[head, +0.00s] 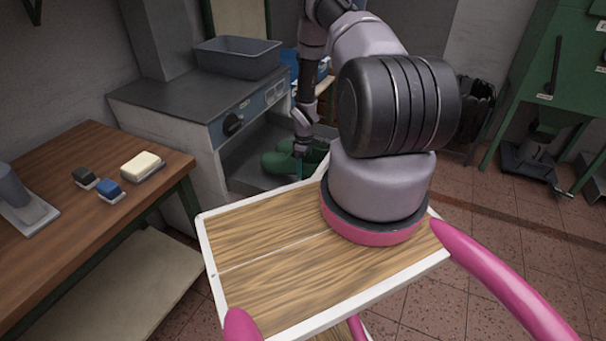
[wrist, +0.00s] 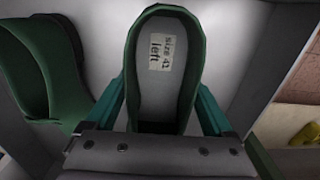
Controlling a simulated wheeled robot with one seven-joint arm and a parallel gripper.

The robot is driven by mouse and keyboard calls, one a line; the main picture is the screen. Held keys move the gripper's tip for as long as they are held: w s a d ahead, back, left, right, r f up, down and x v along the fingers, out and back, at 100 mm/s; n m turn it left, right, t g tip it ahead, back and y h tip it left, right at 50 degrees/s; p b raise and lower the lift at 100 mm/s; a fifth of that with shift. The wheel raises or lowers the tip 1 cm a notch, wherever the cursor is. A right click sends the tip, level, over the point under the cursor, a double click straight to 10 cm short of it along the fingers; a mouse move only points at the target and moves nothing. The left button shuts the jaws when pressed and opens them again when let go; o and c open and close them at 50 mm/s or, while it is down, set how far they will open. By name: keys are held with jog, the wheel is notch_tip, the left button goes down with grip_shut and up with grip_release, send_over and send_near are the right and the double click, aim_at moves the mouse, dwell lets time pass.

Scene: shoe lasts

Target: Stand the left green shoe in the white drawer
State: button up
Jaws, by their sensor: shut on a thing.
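The left green shoe (wrist: 161,60) fills the middle of the wrist view, its opening toward the camera. A label inside reads "Size 41 left". The teal fingers of my gripper (wrist: 160,108) close on both its sides near the heel. A second green shoe (wrist: 38,65) lies to the left, apart from it. In the head view my gripper (head: 302,150) reaches down among green shoes (head: 279,162) in the low grey bay; which shoe is held is hard to tell there. A pale surface lies around the shoe; I cannot tell whether it is the white drawer.
A grey machine (head: 165,105) with a dark top carries a grey bin (head: 238,57). A wooden bench (head: 75,225) at left holds brushes and a cream block (head: 142,166). A green machine (head: 570,60) stands at the right. Tiled floor (head: 500,215) is open at right.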

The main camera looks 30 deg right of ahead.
jog(key=shift+f, duration=2.05)
jog(key=shift+f, duration=0.1)
jog(key=o, duration=1.6)
jog(key=shift+c, duration=0.2)
